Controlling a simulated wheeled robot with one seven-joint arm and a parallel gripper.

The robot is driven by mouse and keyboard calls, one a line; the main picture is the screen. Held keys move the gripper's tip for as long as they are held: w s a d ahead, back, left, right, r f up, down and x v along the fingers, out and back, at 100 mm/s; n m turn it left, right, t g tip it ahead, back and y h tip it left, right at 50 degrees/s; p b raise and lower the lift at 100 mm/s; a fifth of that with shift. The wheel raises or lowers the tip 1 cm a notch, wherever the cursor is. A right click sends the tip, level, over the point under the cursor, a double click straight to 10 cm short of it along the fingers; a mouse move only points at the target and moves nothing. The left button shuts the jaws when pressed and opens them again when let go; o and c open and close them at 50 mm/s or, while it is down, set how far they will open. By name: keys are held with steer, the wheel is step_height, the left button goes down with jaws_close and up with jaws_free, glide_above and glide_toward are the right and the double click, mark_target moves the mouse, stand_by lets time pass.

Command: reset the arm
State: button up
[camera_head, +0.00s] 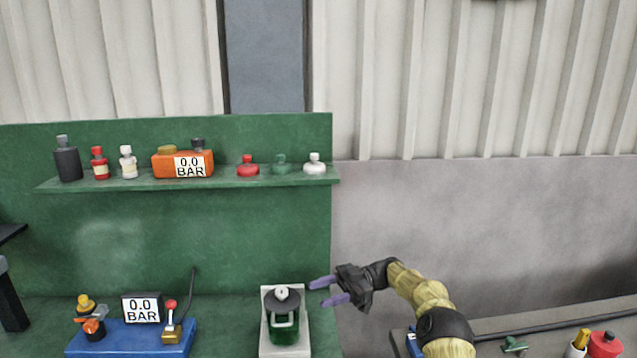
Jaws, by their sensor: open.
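My gripper (327,291) is at the lower middle, at the end of my tan and black arm. Its two purple fingers are spread apart and point left. Nothing shows between them. Just left of the fingertips, a green container with a dark top (284,318) stands in a pale grey holder (298,350) on the green bench. The fingers look apart from it in the picture, but the depth between them is hard to tell.
A green shelf (220,180) holds several small bottles and an orange gauge box (165,162). A blue device (120,345) with a gauge display and red-knobbed lever stands lower left. A grey surface (560,318) at right carries a red container (605,345). The wall above my arm is clear.

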steer(key=w+a+r+m+t, duration=0.4)
steer(key=r+m+t, duration=0.15)
steer(key=t, duration=0.25)
steer(key=w+a+r+m+t, duration=0.35)
steer(key=r+m+t, duration=0.2)
steer(key=t, duration=0.35)
steer(key=s+d+f+m+t+h+p, duration=0.1)
steer(key=s+d+f+m+h, duration=0.3)
steer(key=s+d+m+h, duration=0.25)
steer(key=s+d+f+m+h, duration=0.3)
steer(key=s+d+h, duration=0.3)
steer(key=d+h, duration=0.25)
steer(key=s+d+f+m+g, duration=0.1)
steer(key=s+d+f+g, duration=0.2)
steer(key=s, duration=1)
steer(key=s+d+f+m+g+h, duration=0.1)
steer(key=s+d+f+m+g, duration=0.1)
steer(key=s, duration=1)
step_height(320, 180, down, 2)
steer(key=shift+s+d+g+h, duration=0.35)
steer(key=shift+d+g, duration=0.25)
steer(key=shift+g, duration=0.6)
steer(key=shift+w+m, duration=0.25)
steer(key=shift+w, duration=0.05)
steer(key=shift+s+a, duration=0.15)
steer(key=shift+s, duration=0.05)
